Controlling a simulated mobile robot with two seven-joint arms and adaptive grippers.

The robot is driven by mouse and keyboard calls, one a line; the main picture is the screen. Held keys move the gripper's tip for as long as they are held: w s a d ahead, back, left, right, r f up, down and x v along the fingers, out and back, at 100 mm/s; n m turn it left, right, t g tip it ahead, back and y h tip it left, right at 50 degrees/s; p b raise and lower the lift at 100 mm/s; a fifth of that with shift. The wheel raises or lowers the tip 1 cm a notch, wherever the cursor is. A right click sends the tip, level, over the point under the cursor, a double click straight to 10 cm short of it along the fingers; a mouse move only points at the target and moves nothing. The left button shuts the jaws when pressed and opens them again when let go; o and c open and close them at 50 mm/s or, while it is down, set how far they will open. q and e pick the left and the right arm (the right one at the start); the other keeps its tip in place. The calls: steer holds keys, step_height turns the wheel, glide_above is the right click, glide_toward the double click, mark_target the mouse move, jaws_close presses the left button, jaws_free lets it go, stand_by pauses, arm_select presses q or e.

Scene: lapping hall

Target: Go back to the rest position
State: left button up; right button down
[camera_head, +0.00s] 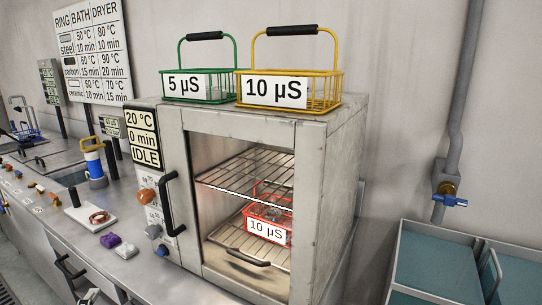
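Neither of my grippers can be made out in the head view. The dryer (338,185) is a grey metal box on the bench, with a dark handle (168,205) at the left of its front. A red wire basket (284,211) labelled 10 µS is inside, on the lower rack. A dark grip lies low in front of it. The upper rack (245,170) looks empty. A green basket (203,88) labelled 5 µS and a yellow basket (325,92) labelled 10 µS stand on the dryer's top, handles up. The display (143,137) reads 20 °C, 0 min, IDLE.
A metal bench (65,215) runs along the left, with coloured knobs on its front and a blue-yellow container (95,163). A chart (93,50) hangs on the wall. Blue-lined trays (435,262) stand at lower right, below a pipe with a blue valve (449,200).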

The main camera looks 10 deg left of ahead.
arm_select(q)
steer(key=s+d+f+n+g+h, duration=0.1)
steer(key=s+d+f+n+g, duration=0.3)
steer(key=s+d+f, duration=0.25)
steer(key=s+d+f+n+g, duration=0.4)
steer(key=s+d+f, duration=0.1)
steer(key=s, duration=0.3)
steer(key=w+d+f+n+t+h+p, duration=0.1)
steer(key=d+f+n+t+h, duration=0.2)
steer(key=d+f+h, duration=0.4)
steer(key=d+f+t, duration=0.1)
steer(key=d+f, duration=0.4)
steer(key=d, duration=0.3)
steer(key=shift+w+d, duration=0.15)
steer(key=shift+d, duration=0.2)
stand_by(0.7)
